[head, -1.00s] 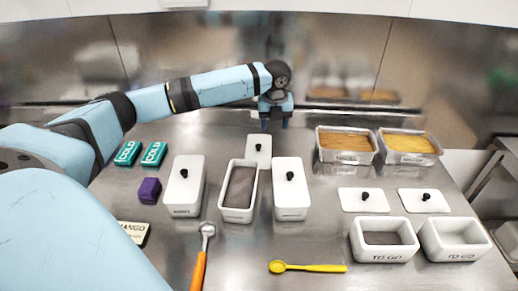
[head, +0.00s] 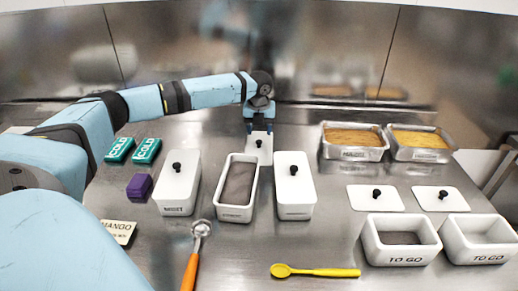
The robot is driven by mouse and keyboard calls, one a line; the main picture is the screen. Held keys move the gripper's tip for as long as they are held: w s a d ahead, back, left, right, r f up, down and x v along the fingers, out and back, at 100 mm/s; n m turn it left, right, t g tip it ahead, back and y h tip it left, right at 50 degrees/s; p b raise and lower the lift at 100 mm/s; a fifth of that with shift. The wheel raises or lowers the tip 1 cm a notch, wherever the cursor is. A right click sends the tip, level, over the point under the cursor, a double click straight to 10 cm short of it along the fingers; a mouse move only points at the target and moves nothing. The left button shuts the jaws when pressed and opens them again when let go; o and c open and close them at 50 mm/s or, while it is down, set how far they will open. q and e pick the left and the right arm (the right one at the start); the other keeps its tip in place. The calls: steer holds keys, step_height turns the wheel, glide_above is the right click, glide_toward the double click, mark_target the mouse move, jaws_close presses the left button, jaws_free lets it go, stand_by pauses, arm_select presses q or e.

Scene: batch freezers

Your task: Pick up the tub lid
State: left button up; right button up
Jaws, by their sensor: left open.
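A white tub lid (head: 265,155) with a black knob lies flat on the steel counter, behind the middle tub. The middle white tub (head: 236,213) is uncovered and holds a grey-brown filling. My left gripper (head: 259,130) is open, pointing down over the far part of this lid, close to its black knob. From this view I cannot tell the exact height or whether the fingers touch the lid. My right gripper is not in view.
Lidded white tubs stand at left (head: 170,202) and right (head: 305,205) of the open one. Open to-go tubs (head: 400,259), metal pans of yellow food (head: 364,155), cold packs (head: 119,150), a purple block (head: 138,187), an orange-handled scoop (head: 190,271) and a yellow spoon (head: 325,272) surround them.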

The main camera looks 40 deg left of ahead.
mark_target(259, 141)
arm_select(q)
steer(key=f, duration=0.3)
steer(key=f+b, duration=0.1)
steer(key=f, duration=0.1)
steer(key=shift+w+a+f, duration=0.1)
steer(key=shift+w+a, duration=0.2)
steer(key=shift+a, duration=0.1)
jaws_close()
